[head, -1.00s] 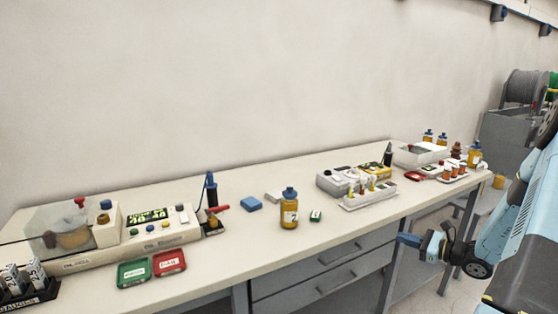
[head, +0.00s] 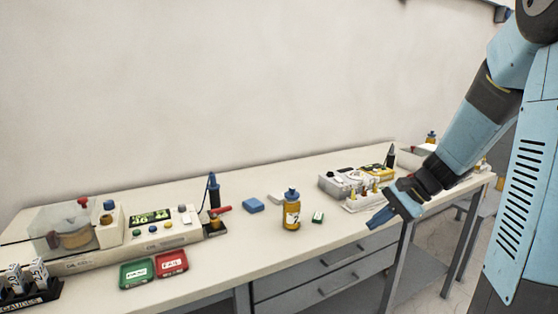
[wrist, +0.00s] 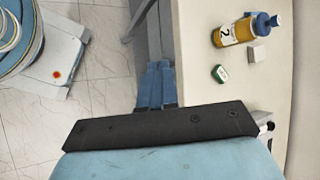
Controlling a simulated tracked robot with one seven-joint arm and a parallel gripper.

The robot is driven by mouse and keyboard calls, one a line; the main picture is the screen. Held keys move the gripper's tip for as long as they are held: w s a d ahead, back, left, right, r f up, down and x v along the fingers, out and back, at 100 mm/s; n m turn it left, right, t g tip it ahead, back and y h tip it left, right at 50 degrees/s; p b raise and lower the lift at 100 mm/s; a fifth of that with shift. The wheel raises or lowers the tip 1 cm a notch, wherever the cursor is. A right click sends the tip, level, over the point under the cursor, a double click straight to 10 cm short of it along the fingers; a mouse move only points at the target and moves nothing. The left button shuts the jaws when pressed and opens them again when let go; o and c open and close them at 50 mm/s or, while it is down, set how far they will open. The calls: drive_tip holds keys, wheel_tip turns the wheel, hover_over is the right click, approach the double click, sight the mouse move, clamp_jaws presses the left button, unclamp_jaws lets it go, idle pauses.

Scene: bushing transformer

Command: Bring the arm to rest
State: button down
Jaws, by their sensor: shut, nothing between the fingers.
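My gripper (head: 378,219) has blue fingers and hangs at the front edge of the bench, right of the middle in the head view. In the wrist view its fingers (wrist: 160,82) lie side by side, shut with nothing between them. My blue arm reaches in from the right and hides part of the bench's right end. The bench top (head: 340,240) lies just behind and beside the gripper. I see no contact with the bench.
A yellow bottle (head: 291,212) with a blue cap and a small green item (head: 318,217) stand near the gripper's left. A grey-white instrument (head: 345,182) is behind it. A tester (head: 150,225), green tray (head: 136,273) and red tray (head: 172,262) are left. Drawers (head: 325,265) are below.

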drive_tip(key=s+r+n+t+h, duration=0.2)
drive_tip(key=s+r+n+h, duration=0.2)
drive_tip(key=s, duration=0.4)
drive_tip(key=s+a+r+n+t+h, duration=0.1)
drive_tip(key=s+r+n+t+h, duration=0.1)
drive_tip(key=s+r+n+h, duration=0.2)
drive_tip(key=shift+s+r+n, duration=1)
drive_tip(key=shift+s+r, duration=1.35)
drive_tip(key=shift+s, duration=0.35)
drive_tip(key=shift+a, duration=0.15)
